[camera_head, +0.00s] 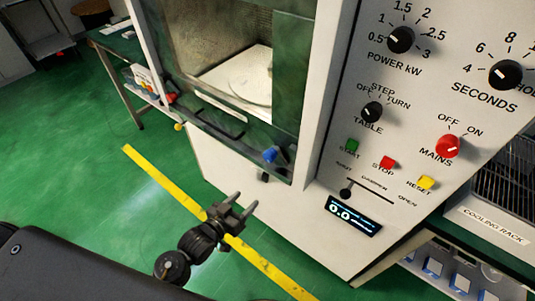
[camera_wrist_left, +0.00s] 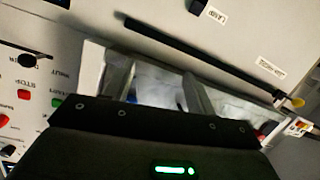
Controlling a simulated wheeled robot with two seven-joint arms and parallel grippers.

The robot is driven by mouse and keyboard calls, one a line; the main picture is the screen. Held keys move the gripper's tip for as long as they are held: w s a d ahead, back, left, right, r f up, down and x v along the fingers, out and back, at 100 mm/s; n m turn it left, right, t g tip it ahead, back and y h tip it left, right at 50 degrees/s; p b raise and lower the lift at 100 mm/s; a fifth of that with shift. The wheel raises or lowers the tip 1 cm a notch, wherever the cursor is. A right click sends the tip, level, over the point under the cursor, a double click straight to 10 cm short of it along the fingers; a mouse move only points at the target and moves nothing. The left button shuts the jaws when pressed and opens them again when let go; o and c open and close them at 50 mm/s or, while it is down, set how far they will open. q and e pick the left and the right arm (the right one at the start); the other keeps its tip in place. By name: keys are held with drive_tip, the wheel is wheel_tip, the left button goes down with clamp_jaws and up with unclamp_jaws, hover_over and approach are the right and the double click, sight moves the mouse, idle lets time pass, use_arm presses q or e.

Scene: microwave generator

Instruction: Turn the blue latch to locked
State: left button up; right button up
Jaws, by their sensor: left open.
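The blue latch (camera_head: 270,154) is a small blue knob at the lower right of the microwave's dark door frame, above a small black part (camera_head: 263,177). I cannot read its locked or unlocked position. My left gripper (camera_head: 244,203) is open and empty. In the head view it shows below and left of the latch, apart from it, in front of the cabinet's white lower face. In the left wrist view its two fingers (camera_wrist_left: 160,88) stand apart with nothing clearly between them. My right gripper is not in view.
A dark door handle (camera_head: 220,120) is left of the latch. The control panel with its red mains knob (camera_head: 448,146) and display (camera_head: 353,214) is to the right. A cooling rack (camera_head: 505,165) stands at far right. Green floor with a yellow stripe (camera_head: 165,177) is clear at left.

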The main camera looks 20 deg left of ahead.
use_arm(q)
drive_tip(key=t+h, duration=0.1)
drive_tip(key=t, duration=0.1)
approach(267, 158)
drive_tip(key=shift+m+h, duration=0.4)
drive_tip(key=p+x, duration=0.2)
drive_tip(key=x, duration=0.8)
drive_tip(key=shift+w+a+f, duration=0.1)
drive_tip(key=shift+a, duration=0.1)
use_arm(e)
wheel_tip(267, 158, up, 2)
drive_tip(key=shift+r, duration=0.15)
